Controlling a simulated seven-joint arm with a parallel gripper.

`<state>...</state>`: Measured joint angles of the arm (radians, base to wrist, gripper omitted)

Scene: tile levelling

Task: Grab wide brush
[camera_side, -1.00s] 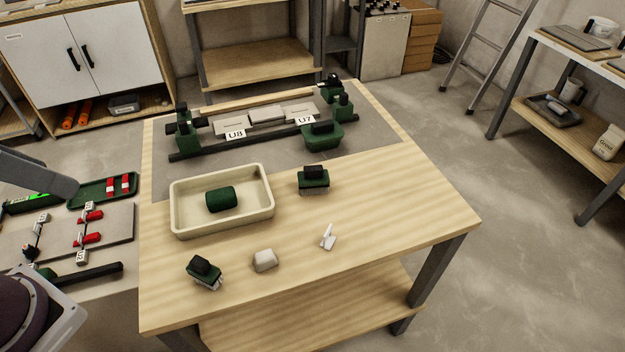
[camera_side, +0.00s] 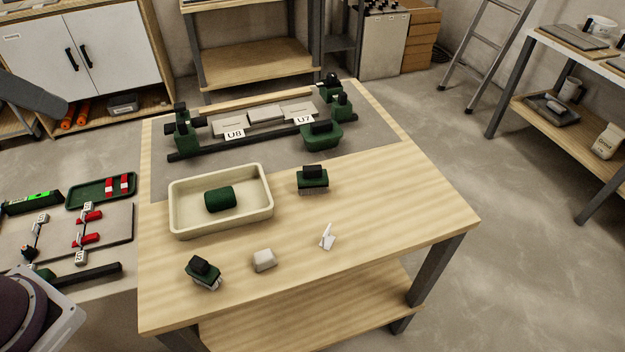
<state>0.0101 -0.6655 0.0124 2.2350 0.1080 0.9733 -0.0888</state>
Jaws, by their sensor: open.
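Two dark green brushes with black grips stand on the wooden table (camera_side: 400,215). One brush (camera_side: 313,181) is right of the cream tray, with grey bristles facing down. The other brush (camera_side: 203,274) is near the table's front left corner, turned at an angle, with pale bristles. The first looks slightly wider, but I cannot tell for certain which is the wide brush. My gripper is out of view; only parts of my arm show at the left edge. Nothing touches either brush.
The cream tray (camera_side: 225,224) holds a dark green roller (camera_side: 220,198). A pale block (camera_side: 264,260) and a small white piece (camera_side: 327,237) lie in front. A green-handled tool (camera_side: 321,138) and a dark rail frame (camera_side: 182,152) stand behind. The table's right side is clear.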

